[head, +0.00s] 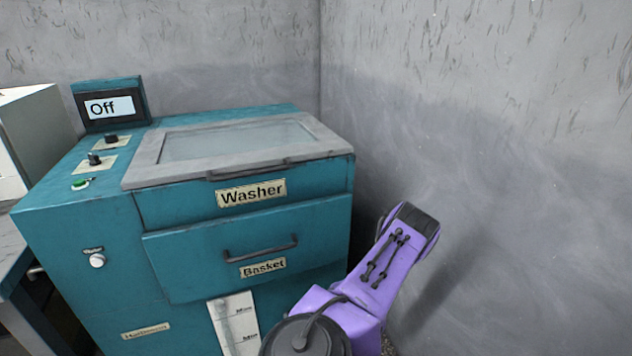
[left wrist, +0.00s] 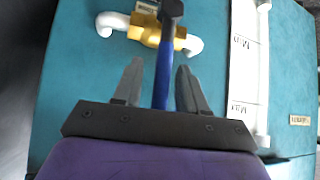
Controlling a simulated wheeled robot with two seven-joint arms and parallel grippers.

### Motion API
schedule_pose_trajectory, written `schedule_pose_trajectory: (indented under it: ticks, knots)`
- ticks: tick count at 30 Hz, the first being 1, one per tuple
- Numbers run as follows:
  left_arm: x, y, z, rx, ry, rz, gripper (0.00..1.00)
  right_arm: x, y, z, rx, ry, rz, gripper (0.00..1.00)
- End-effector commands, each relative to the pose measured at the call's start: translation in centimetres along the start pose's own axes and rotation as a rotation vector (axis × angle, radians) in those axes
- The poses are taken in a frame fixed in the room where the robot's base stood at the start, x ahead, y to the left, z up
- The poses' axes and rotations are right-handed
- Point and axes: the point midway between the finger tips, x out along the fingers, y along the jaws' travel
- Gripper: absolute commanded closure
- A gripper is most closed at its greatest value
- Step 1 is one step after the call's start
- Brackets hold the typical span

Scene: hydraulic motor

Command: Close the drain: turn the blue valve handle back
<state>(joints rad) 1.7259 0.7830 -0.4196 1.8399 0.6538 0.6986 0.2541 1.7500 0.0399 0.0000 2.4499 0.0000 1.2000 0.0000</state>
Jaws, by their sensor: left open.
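The blue valve handle (left wrist: 164,72) shows in the left wrist view, with a dark block (left wrist: 172,8) at its top end. It runs down the picture between the fingers of my left gripper (left wrist: 159,75), which is open. I cannot tell whether either finger touches the handle. The handle crosses a brass valve body (left wrist: 151,29) with white pipe ends on both sides, on the teal washer front (left wrist: 82,75). In the head view the valve is not visible, and neither gripper shows. A purple arm link of mine stands at the lower right there.
The teal washer (head: 180,235) has a closed glass lid (head: 235,141), a basket drawer (head: 190,255) and a display reading "Off" (head: 109,107). The level gauge (head: 235,322) also shows beside the valve in the left wrist view (left wrist: 249,60). A grey wall (head: 500,150) stands at the right.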

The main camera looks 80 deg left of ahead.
Motion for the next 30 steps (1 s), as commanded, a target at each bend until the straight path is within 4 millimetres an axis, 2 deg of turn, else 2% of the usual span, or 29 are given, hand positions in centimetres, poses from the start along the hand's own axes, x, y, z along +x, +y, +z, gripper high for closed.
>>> schedule_pose_trajectory:
  ticks: [4, 9, 15, 30]
  knots:
    - [-2.6, 0.2, -0.2, 0.002, -0.003, 0.003, 0.58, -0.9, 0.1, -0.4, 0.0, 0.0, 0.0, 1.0]
    - [-6.8, 0.2, -0.1, 0.002, -0.003, 0.004, 0.58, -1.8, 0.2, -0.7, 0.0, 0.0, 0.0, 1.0]
    - [-9.9, 0.2, 0.0, 0.001, -0.002, 0.003, 0.58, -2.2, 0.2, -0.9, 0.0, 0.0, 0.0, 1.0]
    - [-10.4, 0.1, 0.0, 0.001, 0.0, 0.001, 0.58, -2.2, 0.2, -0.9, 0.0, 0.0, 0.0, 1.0]
